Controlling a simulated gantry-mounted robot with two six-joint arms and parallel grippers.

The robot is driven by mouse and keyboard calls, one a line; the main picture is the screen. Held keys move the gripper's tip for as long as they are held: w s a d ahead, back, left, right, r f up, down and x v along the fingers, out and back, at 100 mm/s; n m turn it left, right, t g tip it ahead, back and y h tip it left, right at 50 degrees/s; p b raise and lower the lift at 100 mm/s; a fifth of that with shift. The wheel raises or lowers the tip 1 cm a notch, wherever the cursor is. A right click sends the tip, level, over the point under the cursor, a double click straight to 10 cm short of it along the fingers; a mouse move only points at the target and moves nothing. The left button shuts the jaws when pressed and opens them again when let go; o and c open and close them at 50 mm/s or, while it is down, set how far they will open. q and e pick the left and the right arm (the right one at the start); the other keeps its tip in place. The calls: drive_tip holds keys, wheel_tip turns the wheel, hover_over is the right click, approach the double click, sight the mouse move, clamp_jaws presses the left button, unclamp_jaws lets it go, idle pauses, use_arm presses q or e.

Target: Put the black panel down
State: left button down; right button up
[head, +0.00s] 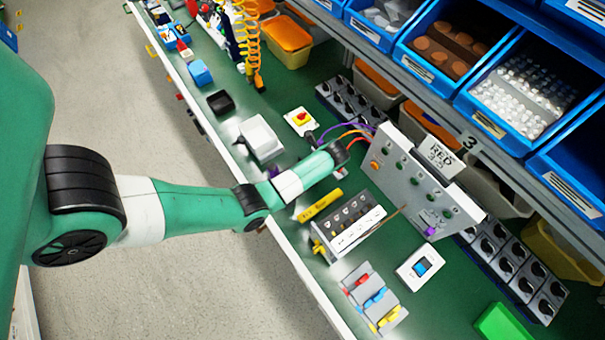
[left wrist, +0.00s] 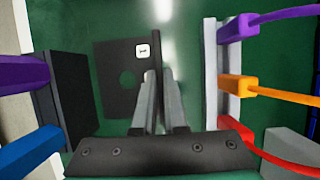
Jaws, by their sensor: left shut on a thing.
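The black panel (left wrist: 118,88) shows in the left wrist view as a flat dark plate with a round hole and a small white label marked 1. It is over the green worktop, and its right edge is at the fingertips. My left gripper (left wrist: 158,80) is shut on this edge. Whether the panel touches the worktop is unclear. In the head view my left arm reaches in from the left to the bench, beside the grey control panel (head: 411,184). The arm hides its fingers there, and I cannot make out the black panel. My right gripper is not in view.
In the left wrist view, a dark block (left wrist: 68,92) with purple and blue plugs stands left, and a grey panel edge with purple, orange (left wrist: 238,86) and red plugs stands right. In the head view, a white box (head: 260,138) and a switch unit (head: 352,225) flank the arm.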

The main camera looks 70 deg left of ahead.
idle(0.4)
use_arm(q)
wheel_tip(320, 180, up, 18)
drive_tip(key=p, duration=0.9)
drive_tip(key=shift+r+p, duration=0.15)
drive_tip(key=shift+p, duration=0.15)
